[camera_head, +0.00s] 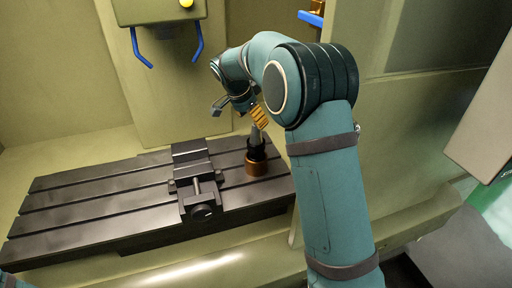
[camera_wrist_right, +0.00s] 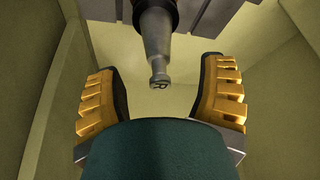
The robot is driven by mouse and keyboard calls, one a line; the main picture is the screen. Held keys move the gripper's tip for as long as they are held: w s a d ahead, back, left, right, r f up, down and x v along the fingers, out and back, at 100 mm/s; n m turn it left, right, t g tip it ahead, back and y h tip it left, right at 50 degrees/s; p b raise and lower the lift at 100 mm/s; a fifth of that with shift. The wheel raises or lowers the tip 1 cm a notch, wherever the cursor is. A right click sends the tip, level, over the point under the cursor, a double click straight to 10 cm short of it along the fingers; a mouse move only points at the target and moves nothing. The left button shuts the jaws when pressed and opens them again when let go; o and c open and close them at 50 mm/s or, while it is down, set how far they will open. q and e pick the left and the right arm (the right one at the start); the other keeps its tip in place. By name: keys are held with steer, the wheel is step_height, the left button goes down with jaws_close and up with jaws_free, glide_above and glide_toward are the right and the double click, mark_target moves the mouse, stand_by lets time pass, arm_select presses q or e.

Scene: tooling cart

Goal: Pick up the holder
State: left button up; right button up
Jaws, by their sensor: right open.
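The holder (camera_head: 257,150) stands upright at the right end of the dark slotted table, with a black collar and a grey tapered shank pointing up. Its lower end sits in a brown cylindrical base (camera_head: 257,168). My right gripper (camera_head: 240,108) is above it, open, with yellow ribbed fingers; one finger partly overlaps the shank's top. In the right wrist view, the holder's grey shank (camera_wrist_right: 157,45) comes in from the top, and its tip lies between the open fingers (camera_wrist_right: 160,88) without touching either. My left gripper is out of view.
A black vise (camera_head: 194,180) is on the slotted table (camera_head: 100,195), left of the holder. A yellow machine head (camera_head: 150,10) with blue bent nozzles hangs above. Pale green machine walls stand behind and to the right. The table's left part is clear.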

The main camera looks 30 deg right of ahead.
mark_target(256, 141)
steer(key=x, duration=0.5)
steer(key=shift+d+r, duration=0.1)
steer(key=shift+d, duration=0.05)
steer(key=shift+s, duration=0.1)
jaws_close()
steer(key=shift+r, duration=0.1)
